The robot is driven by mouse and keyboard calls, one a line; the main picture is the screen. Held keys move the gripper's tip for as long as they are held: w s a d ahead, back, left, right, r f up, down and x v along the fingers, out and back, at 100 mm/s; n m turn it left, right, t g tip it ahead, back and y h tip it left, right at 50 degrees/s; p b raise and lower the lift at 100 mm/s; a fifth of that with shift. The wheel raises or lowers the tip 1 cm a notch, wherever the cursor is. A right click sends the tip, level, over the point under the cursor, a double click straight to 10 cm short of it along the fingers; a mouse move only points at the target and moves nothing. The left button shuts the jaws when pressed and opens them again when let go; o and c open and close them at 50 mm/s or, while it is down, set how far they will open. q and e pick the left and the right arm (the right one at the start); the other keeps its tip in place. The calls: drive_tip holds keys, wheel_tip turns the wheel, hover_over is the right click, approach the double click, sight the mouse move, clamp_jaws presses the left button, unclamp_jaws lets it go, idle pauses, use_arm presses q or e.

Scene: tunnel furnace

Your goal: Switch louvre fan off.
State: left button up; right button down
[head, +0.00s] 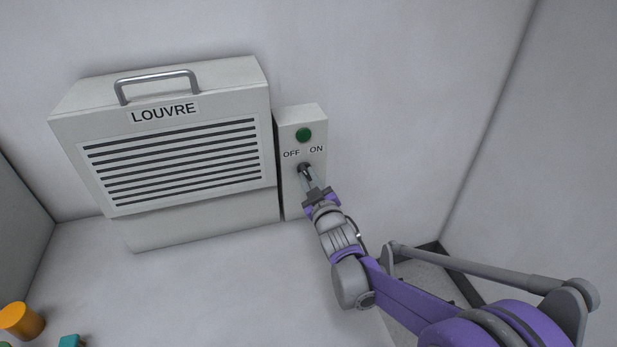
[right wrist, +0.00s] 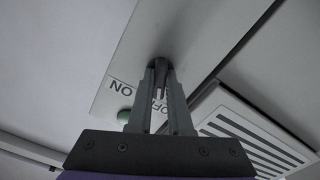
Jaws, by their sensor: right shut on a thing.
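The louvre fan (head: 200,215) is a pale box on the wall with dark slats, a metal handle on top and a LOUVRE label. Its slats also show in the right wrist view (right wrist: 258,130). Beside it on the right is a switch panel (head: 314,128) marked OFF and ON, with a dark green round lamp (head: 304,135) above. The switch lever (head: 303,168) sits below the words; its tilt is hard to tell. My right gripper (head: 306,174) is at the panel, shut on the lever. In the right wrist view the fingers (right wrist: 160,72) close around the dark lever. My left gripper is not in view.
An orange cylinder (head: 21,321) and a teal block (head: 70,341) lie at the lower left of the head view. A grey wall (head: 570,130) rises on the right. The white surface below the fan is mostly clear.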

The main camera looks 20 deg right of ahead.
drive_tip(key=shift+n, duration=0.4)
drive_tip(key=c, duration=0.8)
unclamp_jaws()
drive_tip(key=shift+c, duration=0.2)
drive_tip(key=shift+s, duration=0.1)
drive_tip(key=s, duration=1)
drive_tip(key=shift+s+d+b, duration=0.2)
drive_tip(key=shift+s+b, duration=0.15)
drive_tip(key=shift+b, duration=0.1)
drive_tip(key=s+f+m+g, duration=0.2)
drive_tip(key=s+f+g, duration=0.2)
drive_tip(key=s, duration=0.4)
drive_tip(key=s+f+m+g, duration=0.2)
drive_tip(key=s+f+g, duration=0.2)
drive_tip(key=s, duration=0.4)
drive_tip(key=s+f+m+g+p, duration=0.1)
drive_tip(key=s+f+g, duration=0.3)
drive_tip(key=s, duration=0.4)
drive_tip(key=shift+s+a+f+m+g+h, duration=0.15)
drive_tip(key=shift+s+f+m+g+h, duration=0.25)
drive_tip(key=shift+m, duration=0.4)
